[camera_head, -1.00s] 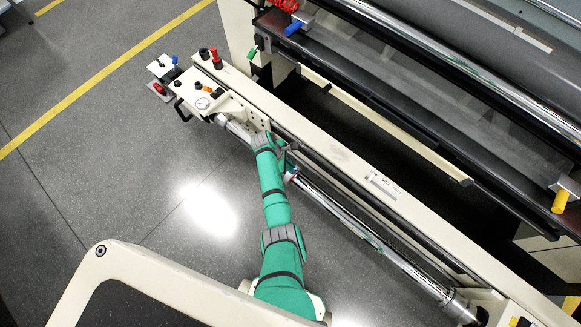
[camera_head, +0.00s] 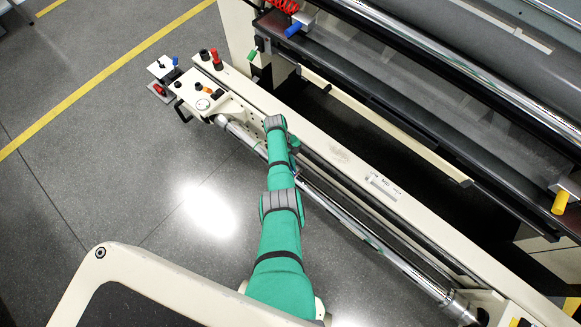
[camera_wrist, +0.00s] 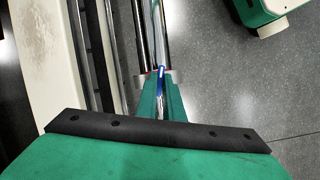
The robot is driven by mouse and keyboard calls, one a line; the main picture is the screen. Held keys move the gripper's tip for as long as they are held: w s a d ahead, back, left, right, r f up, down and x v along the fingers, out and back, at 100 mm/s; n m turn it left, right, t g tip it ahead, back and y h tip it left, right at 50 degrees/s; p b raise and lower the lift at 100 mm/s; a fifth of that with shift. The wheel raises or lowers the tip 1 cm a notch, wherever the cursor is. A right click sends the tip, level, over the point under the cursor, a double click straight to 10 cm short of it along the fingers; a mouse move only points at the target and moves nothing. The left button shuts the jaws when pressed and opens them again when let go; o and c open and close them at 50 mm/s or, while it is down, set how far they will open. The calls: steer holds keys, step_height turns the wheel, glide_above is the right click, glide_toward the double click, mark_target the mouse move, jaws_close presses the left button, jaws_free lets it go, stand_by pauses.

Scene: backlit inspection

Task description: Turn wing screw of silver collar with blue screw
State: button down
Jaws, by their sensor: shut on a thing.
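The silver collar (camera_wrist: 174,76) sits around the chrome shaft in the wrist view, just beyond my fingertips. Its blue wing screw (camera_wrist: 161,71) shows as a small blue piece at the tips of my green fingers. My gripper (camera_wrist: 161,82) is shut on this blue screw, its fingers partly covering it and the collar. In the head view my green arm hides the collar and screw, and only a bit of the hand shows beside the shaft.
The chrome shaft (camera_head: 352,222) runs diagonally along the cream beam (camera_head: 345,165). Across the dark gap, the machine holds a yellow handle (camera_head: 560,202) and a blue handle (camera_head: 293,30). Grey floor lies open at left.

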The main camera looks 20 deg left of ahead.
steer(key=m+y, duration=0.1)
steer(key=m, duration=0.2)
steer(key=m+g, duration=0.1)
steer(key=m, duration=0.2)
steer(key=shift+w+d+m+y, duration=0.15)
steer(key=shift+m+y, duration=0.15)
steer(key=shift+y, duration=0.1)
steer(key=m+y, duration=0.1)
steer(key=m, duration=0.2)
steer(key=m+y, duration=0.1)
steer(key=m, duration=0.2)
steer(key=shift+d+g, duration=0.2)
steer(key=shift+g, duration=0.1)
steer(key=shift+m, duration=0.3)
steer(key=c, duration=1.9)
jaws_free()
steer(key=shift+o, duration=0.2)
steer(key=shift+r, duration=0.1)
steer(key=v, duration=1)
steer(key=shift+r, duration=0.3)
steer(key=shift+d, duration=0.15)
